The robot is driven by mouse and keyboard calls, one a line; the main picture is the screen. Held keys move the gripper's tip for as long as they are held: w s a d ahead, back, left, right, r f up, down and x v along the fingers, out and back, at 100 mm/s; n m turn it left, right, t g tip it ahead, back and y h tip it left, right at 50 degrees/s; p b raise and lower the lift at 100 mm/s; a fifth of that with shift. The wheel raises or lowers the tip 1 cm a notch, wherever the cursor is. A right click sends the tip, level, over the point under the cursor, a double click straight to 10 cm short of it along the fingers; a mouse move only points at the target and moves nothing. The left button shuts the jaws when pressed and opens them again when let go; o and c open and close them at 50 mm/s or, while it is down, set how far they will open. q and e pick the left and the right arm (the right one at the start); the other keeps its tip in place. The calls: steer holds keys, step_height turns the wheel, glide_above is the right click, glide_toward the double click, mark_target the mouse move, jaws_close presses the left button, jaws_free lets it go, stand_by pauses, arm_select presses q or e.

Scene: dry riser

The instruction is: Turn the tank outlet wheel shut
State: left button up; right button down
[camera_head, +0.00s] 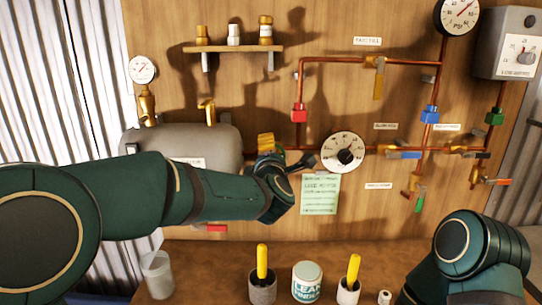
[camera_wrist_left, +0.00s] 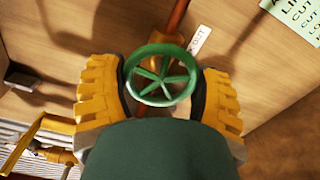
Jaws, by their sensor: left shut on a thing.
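The green tank outlet wheel (camera_wrist_left: 160,76), a spoked handwheel, sits on a brass valve on a copper pipe in the left wrist view. My left gripper (camera_wrist_left: 160,88) has one yellow finger on each side of its rim and is shut on it. In the head view my left gripper (camera_head: 268,145) is at the pipe just right of the grey tank (camera_head: 200,142), and my wrist hides the wheel there. My right arm shows at the lower right; its gripper is out of view.
Copper pipes with several valves run across the wooden wall. On the bench stand a clear cup (camera_head: 158,274), a leak-finder tub (camera_head: 307,282) and two pots with yellow-handled tools.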

arm_select(q)
steer(key=shift+m, duration=0.7)
steer(key=shift+f, duration=0.1)
steer(key=o, duration=1.2)
steer(key=shift+s, duration=0.1)
steer(key=s, duration=1.2)
steer(key=shift+c, duration=0.4)
